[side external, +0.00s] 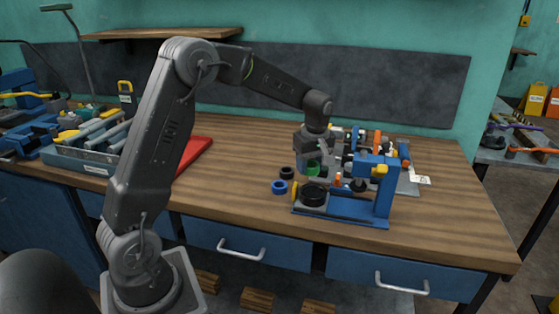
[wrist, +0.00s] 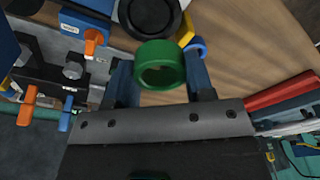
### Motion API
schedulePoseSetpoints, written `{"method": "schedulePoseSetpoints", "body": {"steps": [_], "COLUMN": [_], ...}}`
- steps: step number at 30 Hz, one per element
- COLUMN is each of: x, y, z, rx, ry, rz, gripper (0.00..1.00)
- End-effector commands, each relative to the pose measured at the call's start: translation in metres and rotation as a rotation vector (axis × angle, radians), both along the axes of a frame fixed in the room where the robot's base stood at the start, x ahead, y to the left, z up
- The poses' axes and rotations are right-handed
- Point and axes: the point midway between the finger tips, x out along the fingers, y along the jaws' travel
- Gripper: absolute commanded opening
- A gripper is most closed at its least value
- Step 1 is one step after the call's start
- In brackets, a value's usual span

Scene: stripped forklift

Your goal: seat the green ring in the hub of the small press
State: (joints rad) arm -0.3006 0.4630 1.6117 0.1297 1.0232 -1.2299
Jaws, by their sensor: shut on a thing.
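The green ring (wrist: 160,47) is between the two fingers of my gripper (wrist: 160,75) in the wrist view. My gripper is shut on it. In the side view the green ring (side external: 312,168) shows just under my gripper (side external: 314,160), above the bench. The small press (side external: 375,195) is blue with an upright column and a base. Its black round hub (side external: 313,194) lies below and close to the ring in the side view. In the wrist view the hub (wrist: 150,16) is at the top, just beyond the ring, partly cut off by the frame edge.
A blue ring (side external: 279,187) and a black ring (side external: 287,173) lie on the bench left of the press. A yellow part (side external: 295,191) stands by the hub. A clamp fixture with orange handles (wrist: 28,104) is beside the press. The front left bench top is clear.

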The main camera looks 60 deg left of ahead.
Motion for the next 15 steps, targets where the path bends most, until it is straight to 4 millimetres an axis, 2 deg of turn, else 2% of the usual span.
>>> {"method": "schedulePoseSetpoints", "body": {"steps": [4,15], "x": [0.008,0.008], "y": [-0.01,-0.009], "z": [-0.003,-0.031], "rx": [0.0,0.0], "ry": [0.0,0.002], "rz": [-0.026,-0.025], "gripper": [0.26,0.26]}}
